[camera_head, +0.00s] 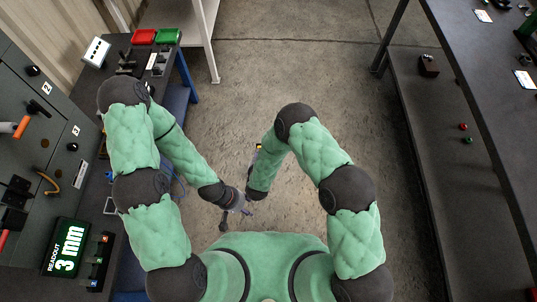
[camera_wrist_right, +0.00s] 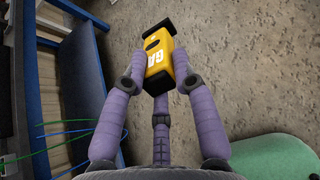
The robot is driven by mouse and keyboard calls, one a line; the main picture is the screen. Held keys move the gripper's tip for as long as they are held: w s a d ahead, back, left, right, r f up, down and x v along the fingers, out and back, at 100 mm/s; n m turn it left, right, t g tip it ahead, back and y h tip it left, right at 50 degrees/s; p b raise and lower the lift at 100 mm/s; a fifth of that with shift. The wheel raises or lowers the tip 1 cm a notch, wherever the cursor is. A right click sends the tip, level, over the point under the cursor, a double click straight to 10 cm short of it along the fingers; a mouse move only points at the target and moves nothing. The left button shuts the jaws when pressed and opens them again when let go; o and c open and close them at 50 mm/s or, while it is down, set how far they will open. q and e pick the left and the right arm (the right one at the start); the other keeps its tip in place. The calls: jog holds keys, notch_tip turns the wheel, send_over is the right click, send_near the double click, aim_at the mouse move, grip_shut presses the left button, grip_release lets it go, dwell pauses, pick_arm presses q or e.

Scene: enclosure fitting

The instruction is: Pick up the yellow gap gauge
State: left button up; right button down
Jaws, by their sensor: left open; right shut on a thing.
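The yellow gap gauge (camera_wrist_right: 159,62) is a small yellow block with dark ends and white lettering. In the right wrist view it sits between the fingertips of my right gripper (camera_wrist_right: 158,82), which is shut on it and holds it over the floor. In the head view only a bit of yellow gauge (camera_head: 258,147) shows beside my right forearm, which hides most of that gripper. My left gripper (camera_head: 236,214) is open and empty, low in front of my body.
A dark table (camera_head: 487,95) with a lower shelf stands at right. The concrete floor (camera_head: 300,70) between is clear.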

pick_arm(q)
notch_tip(320, 180, down, 7)
jog(key=b, duration=0.6)
jog(key=shift+d+b, duration=0.25)
jog(key=shift+b, duration=0.15)
pick_arm(e)
jog(key=s+f, duration=0.3)
jog(key=s, duration=0.2)
jog(key=shift+s+a, duration=0.15)
jog(key=shift+s, duration=0.1)
